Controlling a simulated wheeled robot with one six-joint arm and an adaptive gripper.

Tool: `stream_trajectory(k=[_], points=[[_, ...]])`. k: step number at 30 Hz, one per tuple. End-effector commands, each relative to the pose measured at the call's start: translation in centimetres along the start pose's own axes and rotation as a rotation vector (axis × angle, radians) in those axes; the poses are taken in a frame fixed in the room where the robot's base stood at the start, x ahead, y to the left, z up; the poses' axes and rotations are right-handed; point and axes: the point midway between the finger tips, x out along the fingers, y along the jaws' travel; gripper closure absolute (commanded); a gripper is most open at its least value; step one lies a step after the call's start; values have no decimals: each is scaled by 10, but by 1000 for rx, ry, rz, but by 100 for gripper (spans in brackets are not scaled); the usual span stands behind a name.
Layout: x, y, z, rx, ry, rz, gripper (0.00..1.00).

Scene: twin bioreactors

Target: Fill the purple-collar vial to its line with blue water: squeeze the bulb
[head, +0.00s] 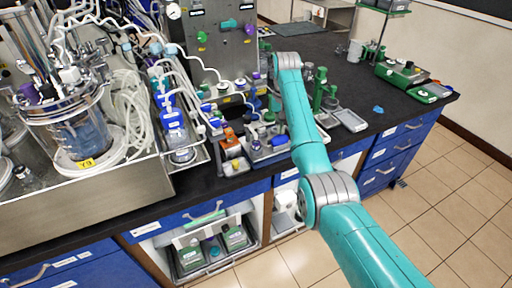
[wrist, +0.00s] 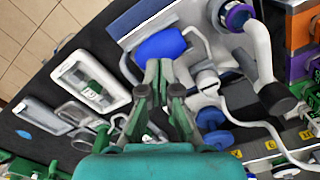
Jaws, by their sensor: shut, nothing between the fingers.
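In the wrist view, a blue rounded bulb (wrist: 160,46) lies on a pale tray, just beyond the tips of my gripper (wrist: 166,76). My gripper's fingers are close together, with nothing held between them. Whether a fingertip touches the bulb cannot be told. A purple ring (wrist: 237,17) sits around a clear-looking vessel at the top right of the wrist view, beside a thick white tube. Its fill line and liquid level cannot be made out. In the head view, a blue piece (head: 279,140) that looks like the bulb shows beside my arm; my fingers cannot be made out there.
White tubes (wrist: 262,50) curve right of my gripper. A blue knob (wrist: 213,141) stands near the numbered yellow labels. Orange (wrist: 298,29) and purple blocks are at the right edge. Pale trays (wrist: 90,80) lie left. The bench's right part (head: 408,103) has clear room.

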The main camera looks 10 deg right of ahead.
Motion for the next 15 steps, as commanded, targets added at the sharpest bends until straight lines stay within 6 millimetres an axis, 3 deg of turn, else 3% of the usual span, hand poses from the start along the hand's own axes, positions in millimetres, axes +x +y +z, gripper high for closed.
stream_trajectory(k=[15], points=[[-42, 0, -1, 0, 3, -1, 100]])
